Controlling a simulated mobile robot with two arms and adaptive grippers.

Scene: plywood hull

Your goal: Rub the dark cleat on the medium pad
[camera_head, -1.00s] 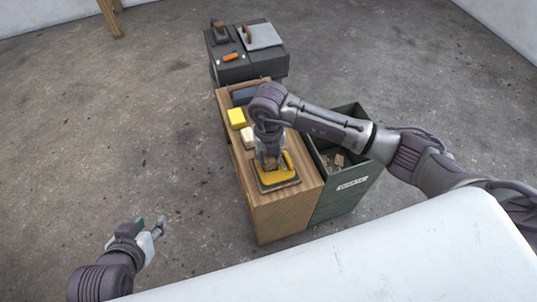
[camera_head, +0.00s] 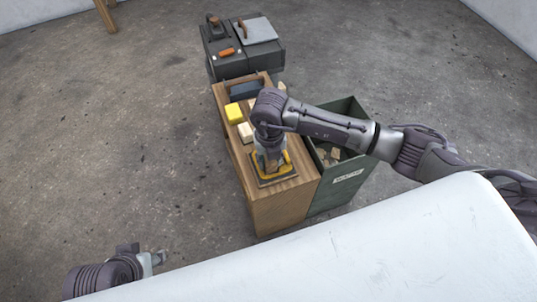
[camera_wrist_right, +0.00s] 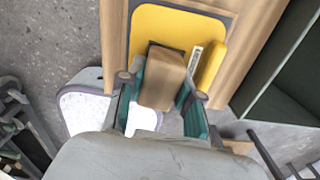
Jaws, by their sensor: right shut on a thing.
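A yellow pad (camera_wrist_right: 178,28) on a darker base lies on the near end of the wooden bench; in the head view the pad (camera_head: 288,172) is partly hidden by my right gripper. My right gripper (camera_head: 270,164) points down over it. In the right wrist view my right gripper (camera_wrist_right: 160,98) is shut on a brown wooden block, the cleat (camera_wrist_right: 163,77). The cleat's far end overlaps the pad; I cannot tell whether it touches. A dark patch shows just past that end. My left gripper (camera_head: 156,260) is low at the left, its fingers too small to read.
A pale block (camera_head: 245,132), a yellow block (camera_head: 234,113) and a dark blue item (camera_head: 244,90) lie further back on the wooden bench (camera_head: 285,207). A green bin (camera_head: 343,190) with scraps stands close on its right. A dark cabinet (camera_head: 240,66) stands behind. Floor is clear to the left.

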